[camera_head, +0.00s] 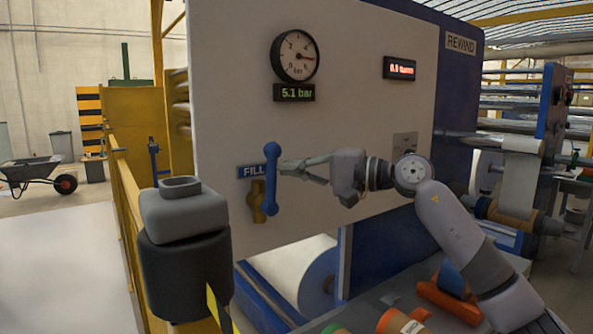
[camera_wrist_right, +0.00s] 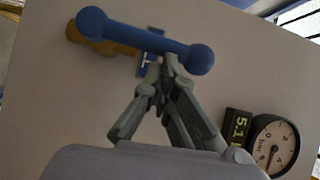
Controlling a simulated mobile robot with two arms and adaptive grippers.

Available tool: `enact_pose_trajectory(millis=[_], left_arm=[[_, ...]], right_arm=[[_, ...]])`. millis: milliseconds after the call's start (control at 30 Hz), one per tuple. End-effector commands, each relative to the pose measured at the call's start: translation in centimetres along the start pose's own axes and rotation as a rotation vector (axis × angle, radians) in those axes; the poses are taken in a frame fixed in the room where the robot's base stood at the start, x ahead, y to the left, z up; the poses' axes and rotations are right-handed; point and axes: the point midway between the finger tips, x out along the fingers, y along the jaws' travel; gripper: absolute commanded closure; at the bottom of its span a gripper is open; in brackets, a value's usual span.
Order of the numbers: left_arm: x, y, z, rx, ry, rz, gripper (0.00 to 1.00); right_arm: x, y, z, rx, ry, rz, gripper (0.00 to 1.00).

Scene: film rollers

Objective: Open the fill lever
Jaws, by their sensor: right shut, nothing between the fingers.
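The fill lever (camera_head: 271,180) is a blue bar with rounded knobs at both ends, standing upright in front of the pale panel next to the FILL label (camera_head: 250,171). A brass valve body (camera_head: 258,203) sits behind and below its middle. In the right wrist view the lever (camera_wrist_right: 145,38) lies across the top, with brass (camera_wrist_right: 88,38) behind its left end. My right gripper (camera_head: 281,168) is shut and empty, its fingertips close to the lever's right side. In the wrist view its tips (camera_wrist_right: 162,62) are at the bar; I cannot tell whether they touch. My left gripper is not in view.
A round gauge (camera_head: 295,56) stands above a display (camera_head: 294,92) reading 5.1 bar. A red-lit display (camera_head: 400,68) is to the right. A white roll (camera_head: 318,280) lies below the panel, and a yellow rail (camera_head: 128,215) runs at left. An orange-ended roll (camera_head: 400,322) is at the bottom.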

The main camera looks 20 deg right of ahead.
Motion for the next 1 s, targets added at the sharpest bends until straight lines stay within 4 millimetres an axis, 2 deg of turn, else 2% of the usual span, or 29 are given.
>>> enact_pose_trajectory(millis=[567,667,1000], left_arm=[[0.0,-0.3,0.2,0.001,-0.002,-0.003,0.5],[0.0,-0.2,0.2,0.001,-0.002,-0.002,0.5],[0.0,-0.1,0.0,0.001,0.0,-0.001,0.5]], right_arm=[[-0.3,0.1,0.1,-0.005,0.0,0.004,1.0],[-1.6,0.1,0.0,-0.004,0.001,0.005,1.0],[-8.7,0.1,0.0,-0.005,0.003,0.005,1.0]])
